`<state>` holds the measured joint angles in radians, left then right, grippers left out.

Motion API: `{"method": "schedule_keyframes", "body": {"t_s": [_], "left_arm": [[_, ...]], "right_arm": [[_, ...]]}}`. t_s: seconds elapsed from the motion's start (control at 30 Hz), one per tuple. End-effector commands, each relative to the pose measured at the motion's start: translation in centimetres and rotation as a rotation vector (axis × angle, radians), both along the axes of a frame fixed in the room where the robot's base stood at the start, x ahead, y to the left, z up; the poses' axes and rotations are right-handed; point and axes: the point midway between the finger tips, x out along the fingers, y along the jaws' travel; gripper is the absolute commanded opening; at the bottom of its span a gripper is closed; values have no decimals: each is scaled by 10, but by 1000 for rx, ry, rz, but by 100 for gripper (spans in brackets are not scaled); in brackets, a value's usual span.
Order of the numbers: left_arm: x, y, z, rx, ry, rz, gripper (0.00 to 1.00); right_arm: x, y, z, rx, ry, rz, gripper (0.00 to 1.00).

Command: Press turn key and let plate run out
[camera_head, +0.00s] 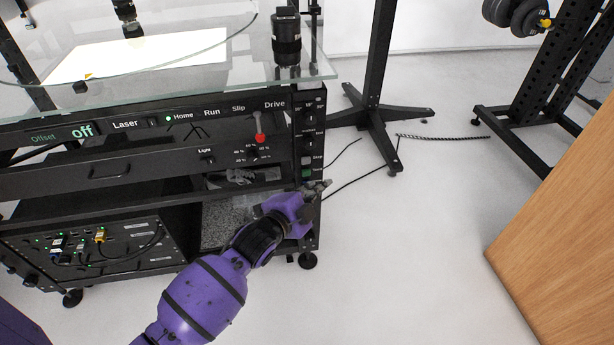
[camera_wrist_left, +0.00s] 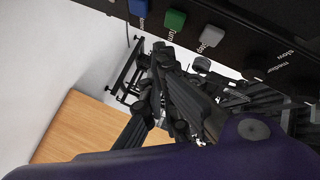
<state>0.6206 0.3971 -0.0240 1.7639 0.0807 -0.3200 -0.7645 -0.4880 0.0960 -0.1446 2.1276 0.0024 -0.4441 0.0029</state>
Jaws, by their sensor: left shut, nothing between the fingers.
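The turn key is a small green button (camera_head: 307,173) on the right end panel of the black turntable cabinet. In the left wrist view the green turn key (camera_wrist_left: 174,20) sits between a blue key (camera_wrist_left: 138,7) and a grey stop key (camera_wrist_left: 211,36). My left gripper (camera_head: 324,185) is shut and empty, just below and right of the turn key. In the left wrist view its dark fingers (camera_wrist_left: 163,56) point toward the key row; I cannot tell whether they touch it. The glass plate (camera_head: 215,60) lies on top of the cabinet. My right gripper is not in view.
A green lamp shows beside Home (camera_head: 168,116), and the Offset display (camera_head: 83,131) reads off. A red-knobbed lever (camera_head: 260,137) stands on the front. A black stand (camera_head: 372,115) is behind right, with a wooden surface (camera_head: 560,230) at far right. White floor between is mostly clear.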

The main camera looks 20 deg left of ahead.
Motion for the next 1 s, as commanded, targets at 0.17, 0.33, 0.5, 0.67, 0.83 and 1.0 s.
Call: {"method": "schedule_keyframes", "body": {"t_s": [0.17, 0.33, 0.5, 0.67, 0.83, 1.0], "left_arm": [[10, 7, 2, 1, -2, 0, 0], [13, 8, 2, -1, -2, 0, 0], [13, 8, 2, -1, -2, 0, 0], [12, 8, 2, -1, -2, 0, 0], [12, 8, 2, -1, -2, 0, 0], [12, 8, 2, -1, -2, 0, 0]], "right_arm": [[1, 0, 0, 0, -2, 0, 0], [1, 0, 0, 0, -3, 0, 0], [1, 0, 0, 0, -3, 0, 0], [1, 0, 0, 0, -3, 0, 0], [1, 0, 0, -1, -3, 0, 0], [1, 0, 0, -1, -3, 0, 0]]}}
